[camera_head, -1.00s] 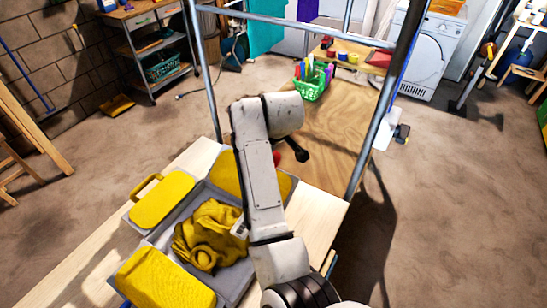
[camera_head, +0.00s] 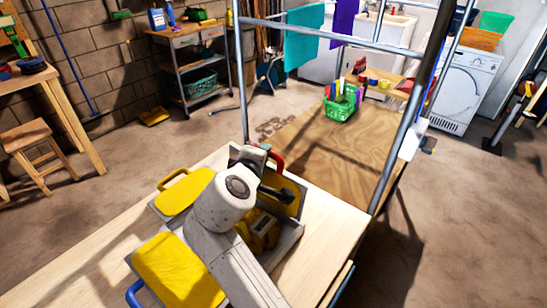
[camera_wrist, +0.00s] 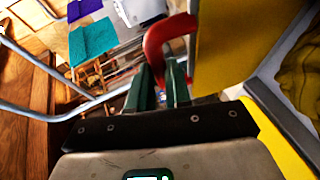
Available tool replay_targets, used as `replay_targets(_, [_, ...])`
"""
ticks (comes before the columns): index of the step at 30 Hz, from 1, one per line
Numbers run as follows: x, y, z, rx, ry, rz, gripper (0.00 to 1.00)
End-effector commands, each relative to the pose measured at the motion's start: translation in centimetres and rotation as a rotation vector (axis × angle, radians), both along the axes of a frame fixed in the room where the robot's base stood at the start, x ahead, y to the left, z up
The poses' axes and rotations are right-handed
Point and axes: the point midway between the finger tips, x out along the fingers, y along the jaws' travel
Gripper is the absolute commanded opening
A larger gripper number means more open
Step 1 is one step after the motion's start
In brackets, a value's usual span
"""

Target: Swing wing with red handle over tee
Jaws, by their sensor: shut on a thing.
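The wing with red handle (camera_head: 289,200) is a yellow panel with a grey edge, raised and tilted at the back right of the folding board. Its red handle (camera_head: 277,158) is at its upper edge. My gripper (camera_wrist: 162,88) is shut on the red handle, which curves up past the fingertips in the wrist view (camera_wrist: 163,38). In the head view my arm hides much of the gripper. The yellow tee (camera_head: 262,232) lies bunched in the middle of the board, partly hidden by my arm and the wing. It also shows at the right of the wrist view (camera_wrist: 300,72).
Another yellow wing with a yellow handle (camera_head: 184,192) lies flat at the left. A yellow wing with a blue handle (camera_head: 178,272) lies at the front. The light wood table (camera_head: 90,262) is clear left of the board. A metal frame post (camera_head: 241,80) stands behind.

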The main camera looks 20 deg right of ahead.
Motion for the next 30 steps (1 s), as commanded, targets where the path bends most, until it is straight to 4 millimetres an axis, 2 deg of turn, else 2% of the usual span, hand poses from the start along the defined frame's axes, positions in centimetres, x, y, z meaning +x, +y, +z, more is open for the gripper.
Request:
replay_targets(1, [-0.5, 0.6, -1.1, -0.037, -0.022, 0.0, 0.0])
replay_targets(10, [-2.8, 3.7, -1.5, -0.249, -0.176, -0.002, 0.0])
replay_targets(18, [-4.2, 5.7, -2.1, -0.248, -0.176, -0.002, 0.0])
replay_targets(30, [-4.9, 6.4, -3.1, -0.247, -0.166, -0.005, 0.0])
